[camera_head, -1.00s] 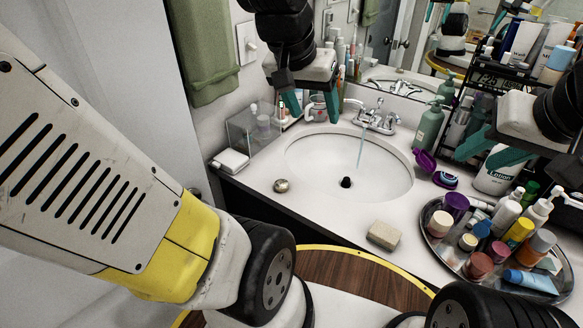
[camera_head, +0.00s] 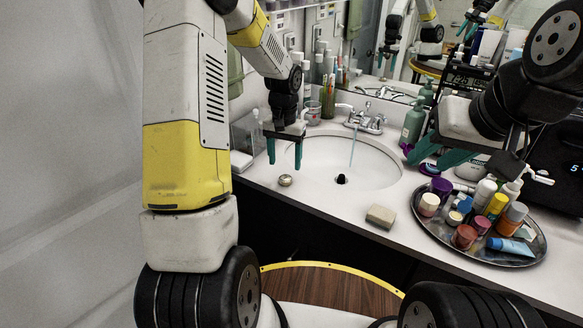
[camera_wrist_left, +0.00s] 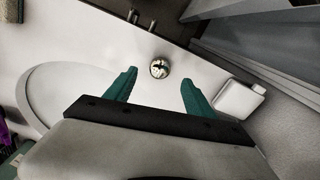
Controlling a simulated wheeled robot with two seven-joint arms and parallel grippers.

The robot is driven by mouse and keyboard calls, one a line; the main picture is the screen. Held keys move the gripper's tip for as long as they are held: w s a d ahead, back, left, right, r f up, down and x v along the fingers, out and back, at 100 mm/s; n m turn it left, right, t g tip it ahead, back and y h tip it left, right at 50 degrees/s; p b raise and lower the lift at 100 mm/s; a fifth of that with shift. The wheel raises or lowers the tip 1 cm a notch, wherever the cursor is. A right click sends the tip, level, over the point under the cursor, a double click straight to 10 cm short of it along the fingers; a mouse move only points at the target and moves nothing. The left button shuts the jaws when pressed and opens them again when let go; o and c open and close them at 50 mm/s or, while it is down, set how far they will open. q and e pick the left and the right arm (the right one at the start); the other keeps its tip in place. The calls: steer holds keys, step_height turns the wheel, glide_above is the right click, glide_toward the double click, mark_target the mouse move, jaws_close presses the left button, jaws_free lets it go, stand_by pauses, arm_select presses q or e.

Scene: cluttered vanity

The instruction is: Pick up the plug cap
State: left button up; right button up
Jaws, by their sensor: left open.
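The plug cap (camera_head: 286,180) is a small round silver piece on the white counter, left of the sink. In the left wrist view the plug cap (camera_wrist_left: 159,69) lies just beyond the gap between my fingertips. My left gripper (camera_head: 284,160) is open and empty, pointing down above and slightly behind the cap, apart from it. Its two teal fingers also show in the left wrist view, spread wide. My right gripper (camera_head: 428,162) is at the right, over the counter beside the sink, with its teal fingers apart and nothing visible between them.
The sink (camera_head: 380,170) has running water and a black piece (camera_head: 341,179) at its drain. A crowded round tray (camera_head: 428,238) is at right. A white box (camera_wrist_left: 239,98) and clear container (camera_head: 245,135) stand left.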

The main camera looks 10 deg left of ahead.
mark_target(286, 177)
arm_select(q)
steer(key=f, duration=0.6)
steer(key=shift+w, duration=0.25)
jaws_close()
